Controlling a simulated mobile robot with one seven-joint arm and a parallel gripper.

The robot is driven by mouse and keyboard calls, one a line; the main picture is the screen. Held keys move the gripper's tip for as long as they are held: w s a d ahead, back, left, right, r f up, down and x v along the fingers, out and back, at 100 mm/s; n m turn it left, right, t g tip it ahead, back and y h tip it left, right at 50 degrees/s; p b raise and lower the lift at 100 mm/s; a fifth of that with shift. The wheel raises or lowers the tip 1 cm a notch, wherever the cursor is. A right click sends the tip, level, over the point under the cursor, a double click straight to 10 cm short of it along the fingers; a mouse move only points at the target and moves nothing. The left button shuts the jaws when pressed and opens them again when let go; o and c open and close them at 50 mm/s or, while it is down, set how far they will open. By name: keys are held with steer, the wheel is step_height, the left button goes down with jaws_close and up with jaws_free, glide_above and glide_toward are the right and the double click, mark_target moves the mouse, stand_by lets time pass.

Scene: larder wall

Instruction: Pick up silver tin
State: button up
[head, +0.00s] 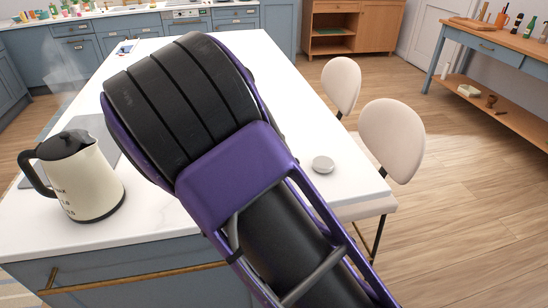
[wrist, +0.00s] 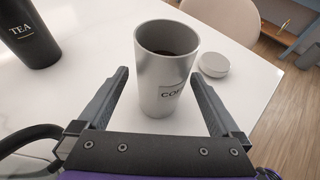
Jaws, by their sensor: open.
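The silver tin (wrist: 165,80) stands upright on the white countertop in the wrist view. It has no lid on, a dark inside and a partly visible label starting "CO". My gripper (wrist: 159,76) is open, with one finger on the left and one on the right of the tin. Gaps show between the tin and both fingers, and I cannot tell how far the fingers reach along it. In the head view my arm hides the tin and my gripper.
A round pale lid (wrist: 214,64) lies right of the tin; it also shows in the head view (head: 323,164). A black tin marked "TEA" (wrist: 30,38) stands at left. A cream kettle (head: 85,180) stands on the counter (head: 300,110). Pale chairs (head: 391,138) line its right side.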

steer(key=x, duration=0.5)
steer(key=shift+w+d+r, duration=0.15)
steer(key=shift+d+r, duration=0.05)
steer(key=shift+r, duration=0.15)
steer(key=shift+c, duration=0.3)
